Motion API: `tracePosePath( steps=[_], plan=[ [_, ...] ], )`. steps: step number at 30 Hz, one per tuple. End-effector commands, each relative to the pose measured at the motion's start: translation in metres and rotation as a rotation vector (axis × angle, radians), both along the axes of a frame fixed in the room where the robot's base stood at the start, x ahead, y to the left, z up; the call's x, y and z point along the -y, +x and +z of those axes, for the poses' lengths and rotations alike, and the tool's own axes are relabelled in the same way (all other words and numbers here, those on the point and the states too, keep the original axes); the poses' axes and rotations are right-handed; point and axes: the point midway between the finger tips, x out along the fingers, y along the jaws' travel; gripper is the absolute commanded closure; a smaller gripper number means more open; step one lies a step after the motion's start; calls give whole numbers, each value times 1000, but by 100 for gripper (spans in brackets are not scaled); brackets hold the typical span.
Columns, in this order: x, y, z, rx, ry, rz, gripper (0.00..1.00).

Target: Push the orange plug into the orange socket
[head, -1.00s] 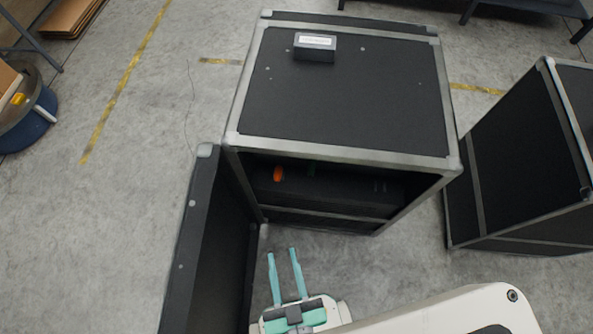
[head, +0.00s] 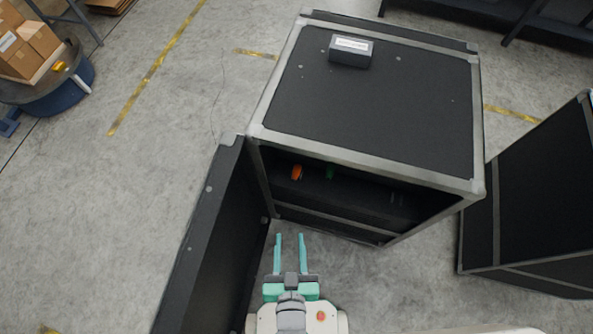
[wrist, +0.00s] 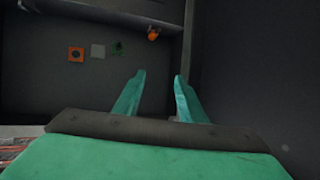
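The orange plug (head: 297,172) shows inside the open front of the black case, near its left side. In the wrist view it is a small bright orange piece (wrist: 153,34) at a grey ledge, beyond my fingertips. The orange socket (wrist: 76,54) is a square plate with a dark centre on a dark panel, left of the plug in the wrist view. I cannot make the socket out in the head view. My gripper (head: 290,237) is open and empty in front of the case opening. Its two teal fingers (wrist: 160,76) are apart and do not touch the plug.
A grey plate (wrist: 98,51) and a green one (wrist: 117,48) sit beside the orange socket. The black case (head: 375,100) has its door (head: 200,240) swung open close left of my gripper. A small labelled box (head: 350,52) sits on top. Another case (head: 530,200) stands right.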

Motion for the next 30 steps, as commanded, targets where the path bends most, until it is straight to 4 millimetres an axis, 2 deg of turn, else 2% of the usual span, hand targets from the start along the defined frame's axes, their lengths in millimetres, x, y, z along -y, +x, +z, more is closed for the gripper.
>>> tracePosePath(
  steps=[1, 6, 15, 23, 30],
  plan=[
    [-2, 13, -9, -22, 10, -5, 62],
    [-7, 46, -42, -130, 36, -19, 62],
    [-13, 102, -79, -316, 67, -56, 62],
    [-13, 146, -91, -476, 80, -107, 62],
    [-8, 182, -83, -617, 81, -172, 62]
  ],
)
